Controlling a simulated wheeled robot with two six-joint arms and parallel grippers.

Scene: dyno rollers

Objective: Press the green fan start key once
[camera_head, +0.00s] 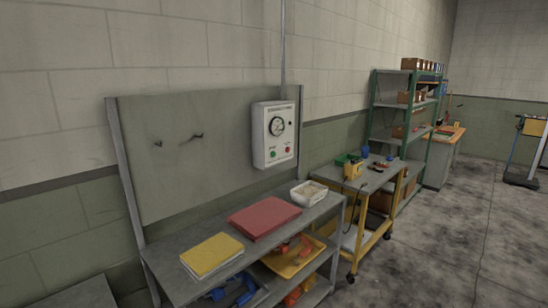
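A light grey control box (274,134) with a round dial (277,126) is mounted at the right side of a grey back panel above a workbench. Below the dial, the green key (273,154) sits at the lower left of the box face and a red key (288,149) at the lower right. The lettering is too small to read. Nothing covers the keys. Neither of my grippers is in view.
The grey workbench (179,272) below holds a yellow folder (211,254), a red folder (264,218) and a white tray (309,193). A yellow wheeled cart (379,187) and green shelving (373,130) stand to the right.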

